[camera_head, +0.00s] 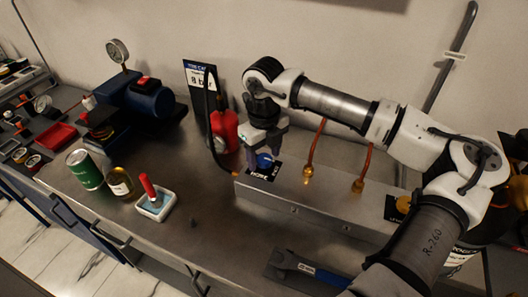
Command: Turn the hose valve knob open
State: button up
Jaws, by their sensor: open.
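The hose valve knob (265,161) is a small blue knob on the top left end of a long grey metal manifold box (310,205). A dark label plate (263,172) with white lettering lies around it. A black hose (211,130) rises beside the manifold's left end. My gripper (265,153) points down over the knob, with its fingers apart, one on each side of it. The fingers partly hide the knob. I cannot tell whether they touch it.
A red can (224,131) stands close behind my gripper. Brass fittings with copper pipes (308,172) rise from the manifold to the right. A blue-handled wrench (305,268) lies in front.

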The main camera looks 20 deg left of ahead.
jog(key=c, duration=1)
jog(key=shift+b, duration=0.3)
jog(key=shift+f+n+b, duration=0.15)
jog(key=shift+n+b, duration=0.75)
jog(key=shift+b, duration=0.15)
jog(key=shift+n+b, duration=0.9)
jog(key=n+b, duration=0.3)
jog(key=n, duration=0.1)
jog(key=n+b, duration=0.2)
jog(key=n, duration=0.4)
jog(key=shift+r+n+b, duration=0.15)
jog(key=shift+n+b, duration=0.15)
jog(key=shift+n, duration=0.8)
jog(key=shift+r+n+b, duration=0.1)
jog(key=shift+n+b, duration=0.15)
jog(key=shift+n, duration=0.85)
